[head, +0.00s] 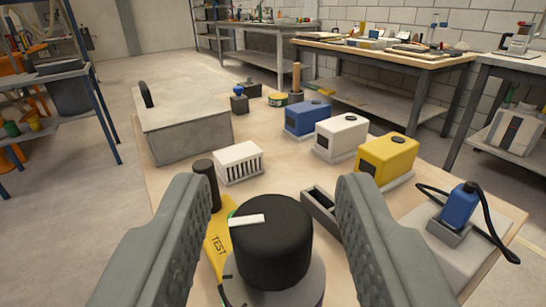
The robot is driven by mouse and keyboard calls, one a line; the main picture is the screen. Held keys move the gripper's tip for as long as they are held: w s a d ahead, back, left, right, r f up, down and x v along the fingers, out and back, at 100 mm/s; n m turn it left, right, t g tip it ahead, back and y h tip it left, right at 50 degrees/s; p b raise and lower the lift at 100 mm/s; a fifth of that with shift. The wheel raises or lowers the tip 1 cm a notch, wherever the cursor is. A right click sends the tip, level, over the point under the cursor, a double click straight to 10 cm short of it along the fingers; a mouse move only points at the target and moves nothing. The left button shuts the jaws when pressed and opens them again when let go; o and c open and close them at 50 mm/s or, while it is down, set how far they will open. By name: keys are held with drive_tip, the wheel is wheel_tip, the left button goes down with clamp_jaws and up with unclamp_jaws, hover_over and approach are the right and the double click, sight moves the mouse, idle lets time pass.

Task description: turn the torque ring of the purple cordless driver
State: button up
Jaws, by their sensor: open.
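My gripper (274,188) is open, with one grey finger at the left and one at the right. There is a visible gap at the knob's left; I cannot tell how close the right finger is. A yellow plate (217,243) marked TEST lies beside the knob, partly hidden by the left finger.
The wooden bench top (262,135) also bears a grey metal box (185,140), a white vented block (239,162), blue (306,120), white (341,138) and yellow (387,158) units, and a blue corded device (459,206). A black cylinder (206,182) stands close by the left finger.

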drive_tip(key=shift+w, duration=0.4)
clamp_jaws()
drive_tip(key=shift+n+g+y, duration=0.5)
drive_tip(key=shift+n+y, duration=1.3)
drive_tip(key=shift+y, duration=0.9)
drive_tip(key=shift+n+g+y, duration=0.3)
drive_tip(key=shift+n+y, duration=0.2)
drive_tip(key=shift+y, duration=0.3)
drive_tip(key=shift+n+g+y, duration=1.7)
drive_tip(key=shift+n+y, duration=0.3)
drive_tip(key=shift+y, duration=0.6)
